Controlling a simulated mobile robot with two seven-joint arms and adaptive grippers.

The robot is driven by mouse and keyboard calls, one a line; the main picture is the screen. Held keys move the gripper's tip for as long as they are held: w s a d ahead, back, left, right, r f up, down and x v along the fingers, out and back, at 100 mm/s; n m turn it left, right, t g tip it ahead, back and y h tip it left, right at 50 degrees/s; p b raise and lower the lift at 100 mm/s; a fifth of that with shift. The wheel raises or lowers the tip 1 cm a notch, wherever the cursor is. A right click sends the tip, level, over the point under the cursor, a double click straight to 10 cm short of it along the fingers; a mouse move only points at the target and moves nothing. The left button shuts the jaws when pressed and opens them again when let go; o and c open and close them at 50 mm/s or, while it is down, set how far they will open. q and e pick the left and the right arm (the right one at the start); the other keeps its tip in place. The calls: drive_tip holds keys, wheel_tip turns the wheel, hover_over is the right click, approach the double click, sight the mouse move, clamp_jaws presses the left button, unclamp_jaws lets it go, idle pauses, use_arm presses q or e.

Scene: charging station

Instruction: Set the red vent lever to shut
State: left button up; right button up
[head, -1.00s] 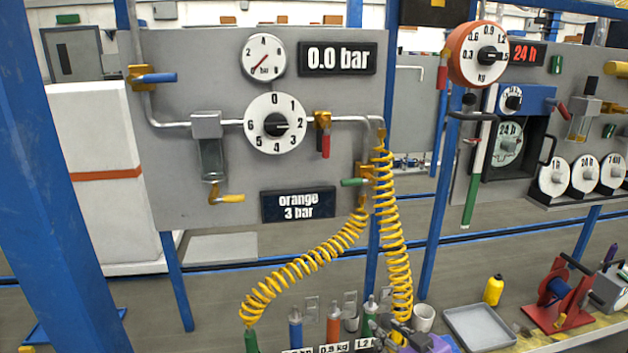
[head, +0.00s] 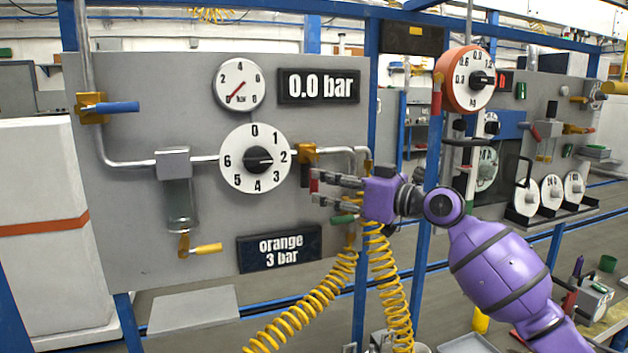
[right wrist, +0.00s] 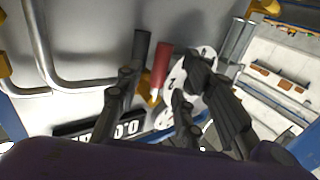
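The red vent lever (head: 314,183) hangs down from a brass valve (head: 306,152) on the grey panel, right of the numbered dial. My right gripper (head: 326,187) reaches in from the right, with its fingertips at the lever and partly covering it. In the right wrist view the red lever (right wrist: 161,66) lies between the spread dark fingers of my right gripper (right wrist: 168,78). The fingers look open; I cannot tell whether any touches the lever. My left gripper is not in view.
The white dial (head: 240,172) is just left of the lever. The pressure gauge (head: 238,84) and display (head: 318,86) reading 0.0 bar are above. A green handle (head: 343,219) and yellow coiled hoses (head: 385,270) are close below my gripper. A blue post (head: 366,100) stands to the right.

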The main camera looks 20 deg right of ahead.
sight(314, 182)
drive_tip(key=shift+x, duration=2.3)
drive_tip(key=shift+f, duration=0.1)
clamp_jaws()
